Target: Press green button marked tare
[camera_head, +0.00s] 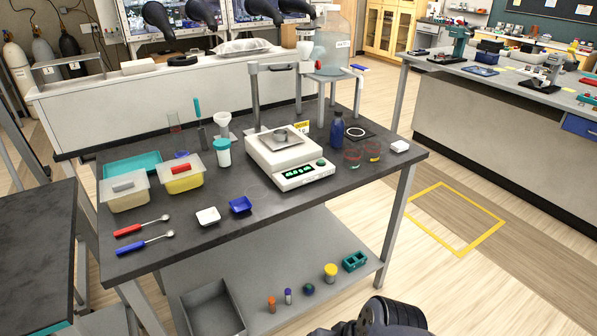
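A white balance (262,151) stands on the dark bench top, with a metal pan and a small grey weight-like piece (281,134) on it. Its front panel has a lit green display (298,172). A small round green button (321,162) sits at the right end of the panel, beside the display. Any marking on it is too small to read. Only a dark rounded part of my arm shows at the bottom edge, well in front of the bench and apart from the balance. My gripper's fingers are not in view.
On the bench (300,205), a blue bottle (337,131) and red-rimmed glass dishes stand right of the balance. A blue tray (240,205), white dish (208,216), tubs and spoons lie left. A grey stand rises behind. The bench front before the balance is clear.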

